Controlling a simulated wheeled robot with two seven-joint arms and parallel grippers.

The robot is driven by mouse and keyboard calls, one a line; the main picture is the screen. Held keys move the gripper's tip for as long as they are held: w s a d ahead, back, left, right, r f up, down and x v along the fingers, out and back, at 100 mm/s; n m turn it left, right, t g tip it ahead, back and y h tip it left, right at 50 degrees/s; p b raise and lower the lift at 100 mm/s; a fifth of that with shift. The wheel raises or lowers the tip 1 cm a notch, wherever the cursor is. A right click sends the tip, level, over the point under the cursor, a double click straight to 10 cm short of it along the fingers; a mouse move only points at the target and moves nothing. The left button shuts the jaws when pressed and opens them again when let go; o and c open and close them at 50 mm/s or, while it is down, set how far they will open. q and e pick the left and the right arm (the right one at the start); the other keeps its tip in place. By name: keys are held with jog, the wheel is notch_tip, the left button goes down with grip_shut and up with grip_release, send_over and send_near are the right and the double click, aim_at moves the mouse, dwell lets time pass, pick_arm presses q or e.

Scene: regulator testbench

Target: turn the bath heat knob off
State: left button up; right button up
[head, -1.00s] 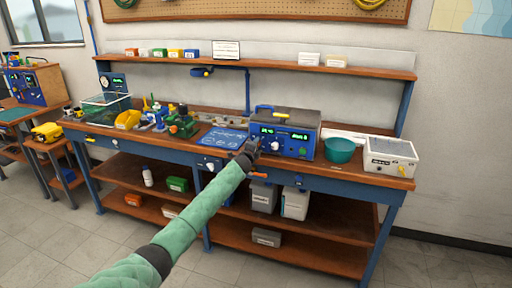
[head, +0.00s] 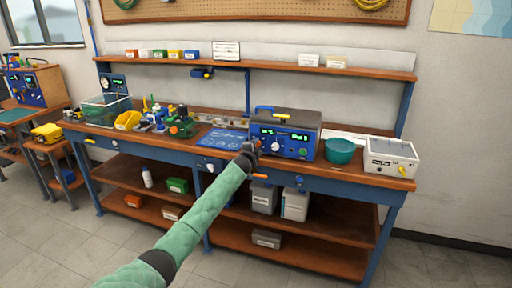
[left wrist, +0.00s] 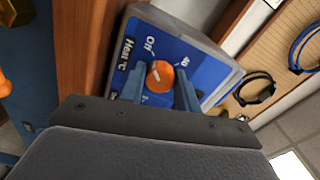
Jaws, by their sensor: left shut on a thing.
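The bath heat knob (left wrist: 160,76) is orange with a white mark. It sits on a blue panel (left wrist: 185,52) printed "Heat °C", "Off" and "40". My left gripper (left wrist: 160,88) has one finger on each side of the knob and is shut on it. I cannot tell exactly which label the white mark points to. In the head view my left gripper (head: 252,147) is at the left end of the front of the blue-and-grey unit (head: 290,139), and it hides the knob there. My right gripper is not in view.
A white knob (head: 275,146) and a dark knob (head: 303,152) are on the same front, right of my gripper. A teal bowl (head: 340,151) and a white box (head: 390,158) stand further right. A blue mat (head: 222,139) and green equipment (head: 181,127) lie to the left.

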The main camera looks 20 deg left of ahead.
pick_arm(q)
jog(key=shift+f, duration=0.1)
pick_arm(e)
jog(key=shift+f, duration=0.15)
pick_arm(q)
jog(key=o, duration=1)
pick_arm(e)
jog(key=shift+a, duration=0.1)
pick_arm(q)
jog(key=shift+s+a+b, duration=0.15)
jog(key=shift+s+b, duration=0.65)
jog(key=shift+s, duration=3.05)
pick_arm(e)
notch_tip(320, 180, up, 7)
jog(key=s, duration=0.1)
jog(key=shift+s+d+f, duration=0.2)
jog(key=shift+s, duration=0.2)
